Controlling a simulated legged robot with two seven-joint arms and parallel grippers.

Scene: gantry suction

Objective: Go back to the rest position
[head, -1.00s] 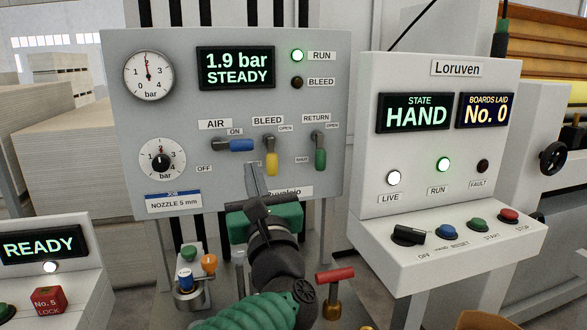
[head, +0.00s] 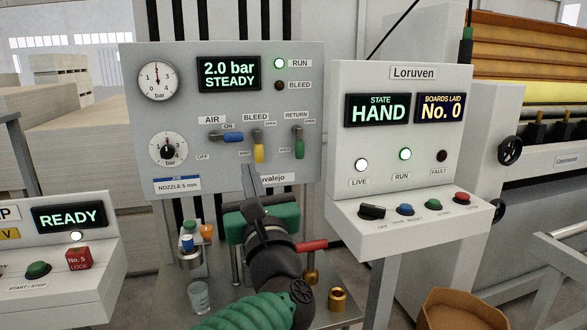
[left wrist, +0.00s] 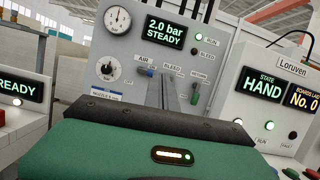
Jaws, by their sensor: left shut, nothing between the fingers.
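My left gripper (head: 250,182) is in the middle of the head view, in front of the lower edge of the grey air panel (head: 200,108). Its fingers are shut with nothing between them, and they point up toward the panel without visible contact. In the left wrist view the fingers (left wrist: 161,92) stand in front of the same panel. The panel has a blue AIR lever (head: 233,137), a yellow BLEED lever (head: 259,152) and a green RETURN lever (head: 299,149). Its display (head: 229,73) reads 2.0 bar STEADY. My right gripper is not seen.
The white Loruven console (head: 400,230) stands right, its display reading HAND. A READY console (head: 60,250) stands left.

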